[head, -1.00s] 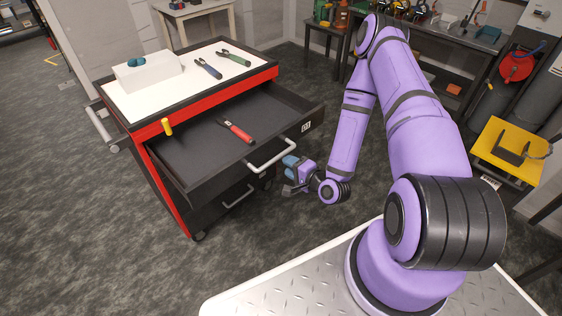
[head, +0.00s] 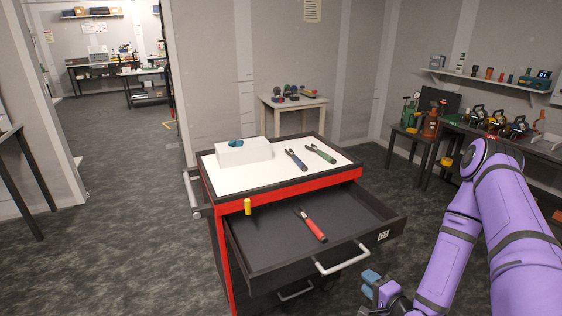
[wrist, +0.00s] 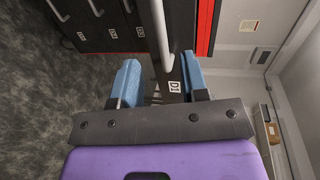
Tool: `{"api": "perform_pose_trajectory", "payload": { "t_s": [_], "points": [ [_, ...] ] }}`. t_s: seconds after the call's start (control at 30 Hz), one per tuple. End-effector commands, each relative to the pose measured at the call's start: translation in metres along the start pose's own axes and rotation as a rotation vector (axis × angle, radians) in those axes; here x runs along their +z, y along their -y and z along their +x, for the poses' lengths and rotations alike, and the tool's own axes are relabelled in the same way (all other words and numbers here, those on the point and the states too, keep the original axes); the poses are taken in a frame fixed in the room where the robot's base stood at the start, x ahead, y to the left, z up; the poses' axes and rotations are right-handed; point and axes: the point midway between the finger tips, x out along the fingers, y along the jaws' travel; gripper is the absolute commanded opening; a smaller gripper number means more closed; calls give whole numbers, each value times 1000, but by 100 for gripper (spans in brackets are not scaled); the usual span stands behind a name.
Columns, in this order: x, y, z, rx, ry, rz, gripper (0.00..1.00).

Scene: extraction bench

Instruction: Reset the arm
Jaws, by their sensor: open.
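My gripper (wrist: 160,85) is open and empty, its two blue fingers apart in the wrist view. In the head view my gripper (head: 372,288) is at the lower edge, just right of and below the handle (head: 342,260) of the open drawer (head: 270,253). The wrist view shows the drawer front and handle (wrist: 157,30) beyond the fingers; I cannot tell whether they touch. My purple arm is folded at the right of the head view.
Red-handled pliers (head: 315,230) lie in the drawer. On the cart top (head: 270,174) are a white box (head: 243,152), blue-handled pliers (head: 296,160) and green-handled pliers (head: 321,153). Floor is clear to the left.

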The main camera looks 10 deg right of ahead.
Motion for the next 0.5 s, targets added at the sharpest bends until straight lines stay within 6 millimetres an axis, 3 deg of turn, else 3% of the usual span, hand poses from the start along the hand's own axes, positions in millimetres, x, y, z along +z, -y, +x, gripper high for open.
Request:
{"api": "perform_pose_trajectory", "payload": {
  "t_s": [0.5],
  "points": [
    [-38,76,32,258,138,-496,41]
  ]
}}
